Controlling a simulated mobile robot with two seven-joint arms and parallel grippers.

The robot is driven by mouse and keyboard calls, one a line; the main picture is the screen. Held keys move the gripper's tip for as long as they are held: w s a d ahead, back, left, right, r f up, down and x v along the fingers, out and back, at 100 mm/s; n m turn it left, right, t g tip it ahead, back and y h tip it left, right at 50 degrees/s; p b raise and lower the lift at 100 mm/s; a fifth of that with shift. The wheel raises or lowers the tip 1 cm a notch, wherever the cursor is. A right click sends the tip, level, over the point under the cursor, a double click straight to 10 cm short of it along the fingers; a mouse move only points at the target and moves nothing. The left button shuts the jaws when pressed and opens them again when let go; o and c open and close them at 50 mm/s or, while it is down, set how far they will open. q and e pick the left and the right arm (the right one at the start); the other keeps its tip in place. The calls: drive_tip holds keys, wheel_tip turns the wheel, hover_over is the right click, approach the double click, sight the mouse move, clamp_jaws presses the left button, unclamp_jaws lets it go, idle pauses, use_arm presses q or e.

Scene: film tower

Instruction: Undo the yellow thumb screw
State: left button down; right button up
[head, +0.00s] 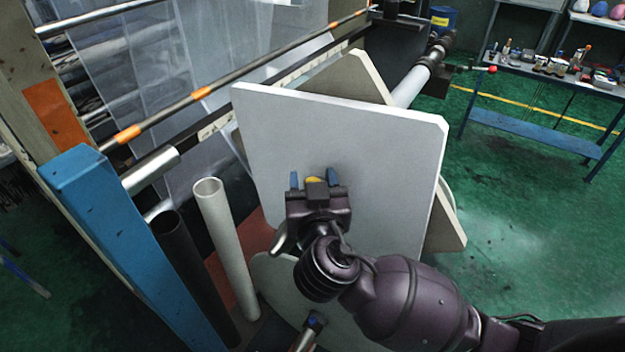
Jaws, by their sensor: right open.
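The yellow thumb screw (313,180) shows as a small yellow patch in front of the large pale grey panel (340,125). My right gripper (313,179) is open, with one blue-tipped finger on each side of the yellow screw. The gripper's dark body hides the lower part of the screw. I cannot tell whether the fingers touch it. My left gripper is not in view.
A blue post (125,235), a black tube (190,270) and a white tube (225,235) stand at the left. A long bar with orange bands (200,93) runs behind the panel. A cluttered workbench (555,75) stands at the right beyond open green floor (500,220).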

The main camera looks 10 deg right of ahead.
drive_tip(key=c, duration=0.9)
drive_tip(key=shift+n+y, duration=0.3)
drive_tip(key=shift+y, duration=0.2)
drive_tip(key=n+y+b, duration=0.1)
drive_tip(key=y, duration=0.1)
drive_tip(key=shift+n+y, duration=0.4)
drive_tip(key=n+g+y+p, duration=0.1)
drive_tip(key=n+y, duration=0.2)
drive_tip(key=y, duration=0.1)
drive_tip(key=shift+y, duration=0.4)
drive_tip(key=shift+n+g+y, duration=1.3)
drive_tip(key=shift+n+y, duration=0.6)
drive_tip(key=shift+y, duration=0.7)
drive_tip(key=o, duration=0.9)
